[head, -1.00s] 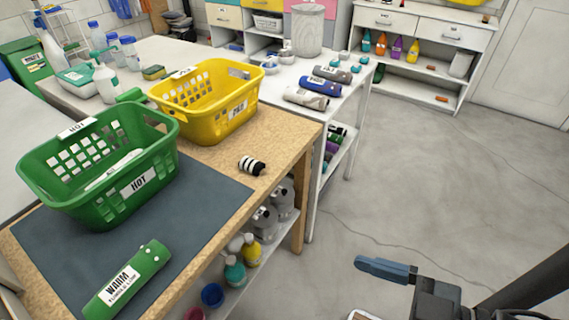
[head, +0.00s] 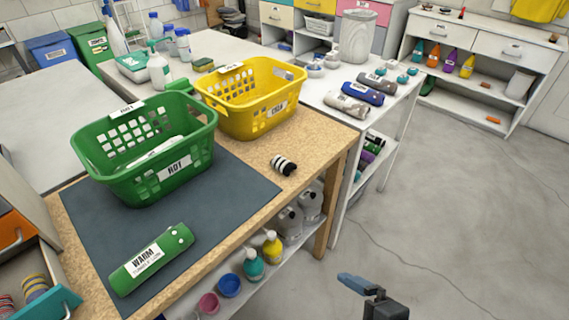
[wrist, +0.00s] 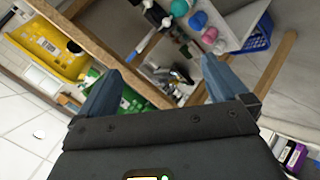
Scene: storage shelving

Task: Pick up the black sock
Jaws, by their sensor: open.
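A small rolled black sock with white stripes (head: 284,165) lies on the bare wooden part of the table (head: 318,140), near its right edge and beside the dark mat. I cannot make it out for certain in the wrist view. My gripper (wrist: 161,70) is open and empty, with its two blue fingers spread apart. In the head view, one blue finger of my gripper (head: 357,284) shows low at the right, over the floor and apart from the table and the sock.
On the table stand a green basket (head: 190,163) and a yellow basket (head: 283,104); a green roll (head: 150,260) lies on the dark mat (head: 232,182). An open drawer with striped rolls (head: 36,285) is at lower left. Floor at right is clear.

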